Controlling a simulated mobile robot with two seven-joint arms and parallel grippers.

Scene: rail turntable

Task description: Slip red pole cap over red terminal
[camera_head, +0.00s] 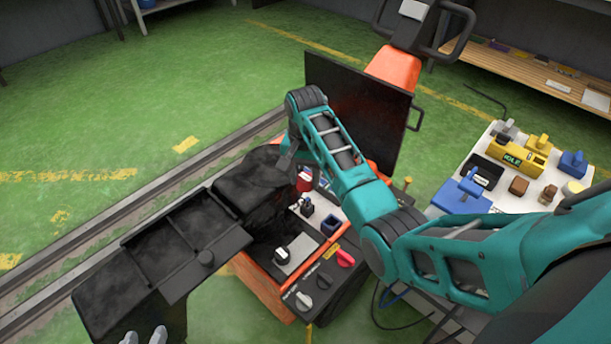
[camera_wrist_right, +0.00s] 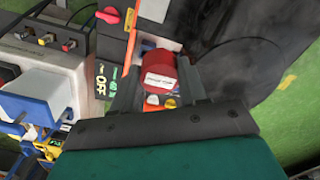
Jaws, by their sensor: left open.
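The red pole cap (camera_wrist_right: 160,72) with a white label sits between the fingers of my right gripper (camera_wrist_right: 157,88) in the right wrist view. The fingers close on its sides. In the head view my right gripper (camera_head: 303,172) reaches down over the far part of the orange machine, with a bit of red showing at it. I cannot make out the red terminal; the gripper and arm hide that area. My left gripper (camera_head: 145,338) shows only its grey fingertips at the bottom left edge, apart and empty.
The orange machine (camera_head: 262,290) has a panel with a red knob (camera_head: 345,258) and white knobs. A black open cover (camera_head: 160,255) lies to its left, and a dark upright panel (camera_head: 362,110) stands behind. A white table (camera_head: 520,200) at right holds several parts.

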